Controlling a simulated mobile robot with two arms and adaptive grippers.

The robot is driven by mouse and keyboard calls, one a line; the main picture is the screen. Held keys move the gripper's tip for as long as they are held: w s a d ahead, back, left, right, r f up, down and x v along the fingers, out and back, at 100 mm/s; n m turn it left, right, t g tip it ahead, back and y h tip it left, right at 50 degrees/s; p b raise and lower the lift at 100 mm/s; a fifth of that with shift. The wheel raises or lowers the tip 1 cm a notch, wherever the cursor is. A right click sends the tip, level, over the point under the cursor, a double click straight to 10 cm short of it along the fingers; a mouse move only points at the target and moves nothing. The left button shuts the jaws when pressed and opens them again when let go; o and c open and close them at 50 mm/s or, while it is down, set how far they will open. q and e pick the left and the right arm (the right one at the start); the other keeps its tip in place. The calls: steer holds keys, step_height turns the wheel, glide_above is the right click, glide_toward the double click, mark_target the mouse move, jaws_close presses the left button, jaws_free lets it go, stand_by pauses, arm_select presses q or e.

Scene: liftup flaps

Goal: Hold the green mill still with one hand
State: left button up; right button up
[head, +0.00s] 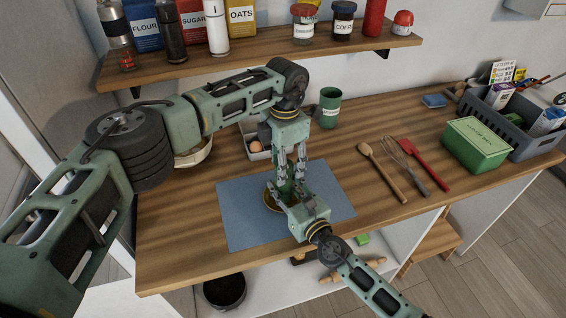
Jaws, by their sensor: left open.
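My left gripper (290,176) points down over the blue-grey mat (238,215), its fingers apart. My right gripper (286,193) comes in from the lower right, and its fingers meet the same spot just below the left fingertips. A round olive-gold dish-like thing (269,202) shows partly on the mat behind the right gripper. I cannot make out the green mill for sure. The grippers are green too and overlap where it may stand, so whether either touches it is hidden. A green labelled cup (330,108) stands behind, to the right of my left gripper.
A wooden spoon (383,173), a whisk (405,165) and a red spatula (425,166) lie right of the mat. A green box (476,145) and a grey crate (520,137) stand farther right. The shelf (270,46) above holds mills, packets and jars.

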arm_select(q)
step_height(320, 180, up, 12)
steer(key=shift+d, duration=0.15)
stand_by(0.3)
stand_by(0.4)
arm_select(e)
steer(key=o, duration=1.3)
steer(key=v, duration=1.2)
steer(key=shift+f, duration=0.1)
